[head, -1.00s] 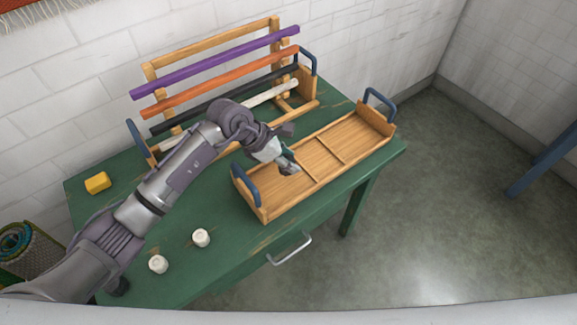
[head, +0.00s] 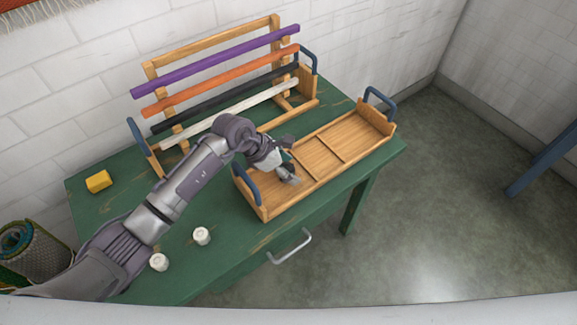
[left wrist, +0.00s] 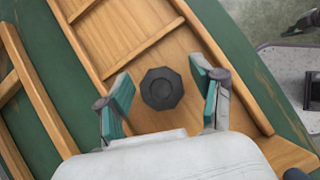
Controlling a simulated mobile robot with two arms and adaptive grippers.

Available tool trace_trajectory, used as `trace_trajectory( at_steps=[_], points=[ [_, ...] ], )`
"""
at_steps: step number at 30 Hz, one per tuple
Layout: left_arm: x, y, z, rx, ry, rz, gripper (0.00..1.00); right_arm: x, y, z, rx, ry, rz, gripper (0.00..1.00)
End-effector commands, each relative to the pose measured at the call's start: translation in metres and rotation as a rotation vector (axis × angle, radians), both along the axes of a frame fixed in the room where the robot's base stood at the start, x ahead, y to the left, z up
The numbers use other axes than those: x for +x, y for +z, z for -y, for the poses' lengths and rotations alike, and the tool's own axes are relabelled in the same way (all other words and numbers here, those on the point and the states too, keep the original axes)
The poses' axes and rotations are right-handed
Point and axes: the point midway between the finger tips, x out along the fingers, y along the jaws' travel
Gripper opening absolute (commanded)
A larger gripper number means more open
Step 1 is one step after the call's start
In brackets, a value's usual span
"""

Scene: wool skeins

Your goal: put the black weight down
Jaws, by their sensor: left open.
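The black weight (left wrist: 161,88) is a dark, many-sided disc with a round knob in its middle. In the left wrist view it is on the bare floor of the wooden tray (left wrist: 140,25), in an end compartment beside a divider. My left gripper (left wrist: 163,84) is open, with its teal-padded fingers on either side of the weight and a gap at each side. In the head view the left gripper (head: 290,177) is low over the tray's left compartment (head: 268,207), and I cannot make out the weight there. A dark shape at the left wrist view's upper right may be my right gripper (left wrist: 303,22); its jaws are unclear.
A wooden rack (head: 275,28) with purple, orange, black and white rods stands behind the tray. The tray has blue handles (head: 380,98). Two small white pieces (head: 201,236) and a yellow block (head: 98,181) are on the green table (head: 230,262). The tray's other compartments are empty.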

Motion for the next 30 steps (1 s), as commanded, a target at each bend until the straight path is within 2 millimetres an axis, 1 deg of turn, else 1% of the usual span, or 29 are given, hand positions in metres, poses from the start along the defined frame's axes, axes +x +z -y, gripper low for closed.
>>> trace_trajectory(
  at_steps=[5,8,11,18,21,24,30],
  points=[
    [0.000,0.003,-0.001,0.000,0.001,0.001,0.66,0.000,0.002,0.000,0.000,0.000,0.000,0.00],
    [-0.001,0.010,-0.008,0.002,0.001,0.003,0.66,0.000,0.000,0.000,0.000,0.000,0.000,0.00],
    [-0.003,0.025,-0.017,0.003,0.000,0.005,0.66,0.000,-0.001,0.000,0.000,0.000,0.000,0.00],
    [-0.011,0.068,-0.046,0.003,0.000,0.005,0.66,0.000,-0.005,0.001,-0.001,0.000,0.000,0.00],
    [-0.014,0.082,-0.055,0.002,0.001,0.004,0.66,0.000,-0.006,0.001,-0.001,0.000,0.000,0.00],
    [-0.016,0.093,-0.061,0.002,-0.001,0.002,0.66,0.000,-0.007,0.001,-0.001,0.000,0.000,0.00],
    [-0.018,0.101,-0.065,0.000,-0.001,-0.001,0.66,0.000,-0.008,0.002,-0.003,0.001,0.000,0.00]
  ],
)
